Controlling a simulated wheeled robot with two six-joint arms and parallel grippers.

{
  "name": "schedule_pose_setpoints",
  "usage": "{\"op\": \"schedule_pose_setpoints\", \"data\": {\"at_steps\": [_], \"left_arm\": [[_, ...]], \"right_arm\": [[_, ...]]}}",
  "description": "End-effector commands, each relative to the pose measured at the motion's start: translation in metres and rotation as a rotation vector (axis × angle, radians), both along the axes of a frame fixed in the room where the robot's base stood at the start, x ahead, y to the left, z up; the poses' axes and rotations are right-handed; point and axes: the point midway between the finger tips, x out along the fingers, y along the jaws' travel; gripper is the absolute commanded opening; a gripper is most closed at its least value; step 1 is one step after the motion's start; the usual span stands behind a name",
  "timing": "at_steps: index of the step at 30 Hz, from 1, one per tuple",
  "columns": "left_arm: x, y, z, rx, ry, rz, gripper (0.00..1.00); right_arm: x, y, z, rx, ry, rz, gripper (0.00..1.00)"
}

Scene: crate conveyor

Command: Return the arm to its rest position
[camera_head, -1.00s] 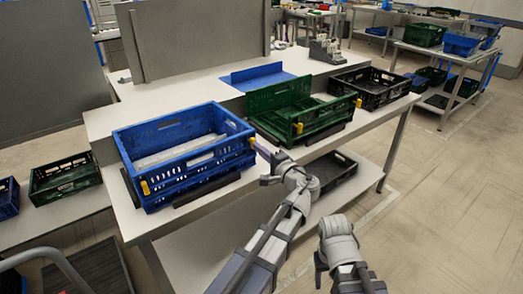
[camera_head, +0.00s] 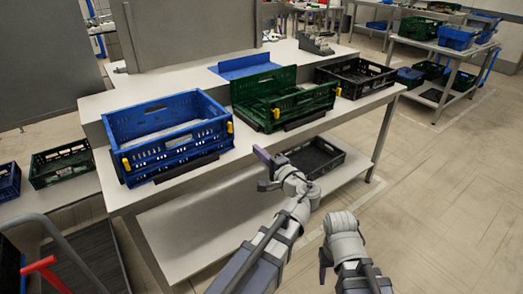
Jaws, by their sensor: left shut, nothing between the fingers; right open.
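My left gripper (camera_head: 264,169) is shut and empty. It is held out in front of the workbench (camera_head: 120,200), beyond its front edge and below the crates in the picture. It looks clear of the crates. My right gripper (camera_head: 323,266) is low at the bottom centre, beside my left arm. It is open and its fingers point down; they are partly hidden by the wrist.
On the workbench stand a blue crate (camera_head: 165,151), a green crate (camera_head: 265,117) and a black crate (camera_head: 352,80). Another black crate (camera_head: 325,147) sits on the lower shelf. A red-handled cart (camera_head: 42,266) is at lower left. The floor on the right is clear.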

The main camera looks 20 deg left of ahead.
Motion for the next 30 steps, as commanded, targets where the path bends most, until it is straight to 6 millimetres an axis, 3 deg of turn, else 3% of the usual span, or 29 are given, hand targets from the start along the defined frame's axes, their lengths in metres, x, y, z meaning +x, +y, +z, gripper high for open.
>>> {"op": "schedule_pose_setpoints", "data": {"at_steps": [14,17,20,23,27,30], "left_arm": [[0.0,0.0,0.0,-0.001,0.001,0.0,0.0],[-0.004,0.001,-0.008,-0.037,0.01,0.01,0.0],[-0.017,0.002,-0.032,-0.15,0.045,0.042,0.0],[-0.039,-0.003,-0.073,-0.335,0.114,0.094,0.0],[-0.08,-0.028,-0.134,-0.62,0.252,0.173,0.0],[-0.11,-0.055,-0.168,-0.803,0.363,0.222,0.0]], "right_arm": [[0.0,0.0,0.0,0.0,0.0,0.0,0.57],[0.0,0.0,0.0,0.0,0.0,0.0,0.57],[0.0,0.0,0.0,0.0,0.0,0.0,0.57],[0.0,0.0,0.0,0.0,0.0,0.0,0.57],[0.0,0.0,0.0,0.0,0.0,0.0,0.57],[0.0,0.0,0.0,0.0,0.0,0.0,0.57]]}}
